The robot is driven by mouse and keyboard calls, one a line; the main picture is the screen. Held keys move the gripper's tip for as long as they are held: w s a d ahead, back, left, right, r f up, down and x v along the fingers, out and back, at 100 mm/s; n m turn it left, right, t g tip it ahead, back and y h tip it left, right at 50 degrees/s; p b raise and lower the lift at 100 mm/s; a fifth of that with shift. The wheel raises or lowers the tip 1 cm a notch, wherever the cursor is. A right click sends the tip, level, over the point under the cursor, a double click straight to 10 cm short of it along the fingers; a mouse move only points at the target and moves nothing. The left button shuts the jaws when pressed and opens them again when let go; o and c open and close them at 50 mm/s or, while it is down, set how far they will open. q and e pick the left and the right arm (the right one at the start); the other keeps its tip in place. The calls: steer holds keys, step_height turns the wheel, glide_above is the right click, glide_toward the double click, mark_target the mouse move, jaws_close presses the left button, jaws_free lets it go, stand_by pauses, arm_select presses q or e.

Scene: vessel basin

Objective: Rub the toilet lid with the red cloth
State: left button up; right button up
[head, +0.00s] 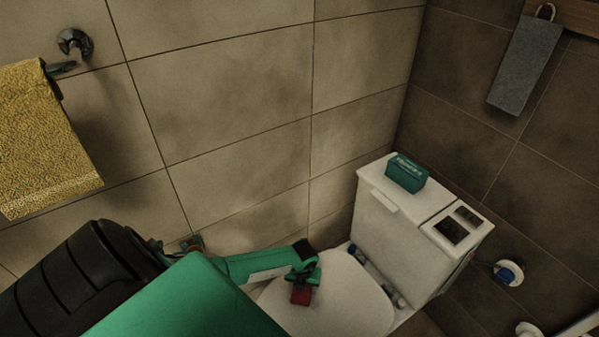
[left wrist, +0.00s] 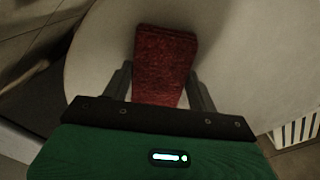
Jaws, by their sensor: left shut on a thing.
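The white toilet lid (head: 345,300) is closed, at the bottom centre of the head view; it fills most of the left wrist view (left wrist: 240,60). My left gripper (head: 304,280) is over the lid, its fingers shut on the red cloth (head: 301,296). In the left wrist view the cloth (left wrist: 165,55) is a dark red folded piece between the two fingers (left wrist: 160,88), extending past them over the lid. Whether the cloth touches the lid is hard to tell. My right gripper is not in view.
The white cistern (head: 400,235) stands behind the lid, with a green box (head: 406,173) on top. A yellow towel (head: 45,140) hangs at the left wall and a grey towel (head: 525,65) at the upper right. A round blue and white fixture (head: 508,273) is right of the cistern.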

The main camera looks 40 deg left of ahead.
mark_target(309, 295)
arm_select(q)
steer(key=shift+s+d+r+p, duration=0.15)
steer(key=shift+d+p, duration=0.1)
steer(key=shift+d, duration=0.25)
steer(key=shift+s+d+f+p, duration=0.1)
steer(key=shift+s+d+p, duration=0.1)
steer(key=shift+d, duration=0.3)
steer(key=shift+s+d+r+p, duration=0.1)
steer(key=shift+d+p, duration=0.15)
steer(key=shift+d, duration=0.5)
steer(key=shift+s+d+f+p, duration=0.1)
steer(key=shift+s+d+p, duration=0.2)
steer(key=shift+d, duration=0.5)
steer(key=shift+s+d+f+p, duration=0.15)
steer(key=shift+s+d, duration=0.1)
steer(key=shift+d, duration=0.55)
steer(key=shift+s+d+r+p, duration=0.1)
steer(key=shift+s+d+p, duration=0.15)
steer(key=shift+d, duration=0.55)
steer(key=shift+s+d+r+p, duration=0.1)
steer(key=shift+s+d+p, duration=0.15)
steer(key=shift+d, duration=0.5)
steer(key=shift+s+d+f, duration=0.15)
steer(key=shift+s+d, duration=0.1)
steer(key=shift+d, duration=0.6)
steer(key=shift+s+d+f, duration=0.1)
steer(key=shift+s+d, duration=0.15)
steer(key=shift+d, duration=0.6)
steer(key=shift+p, duration=0.3)
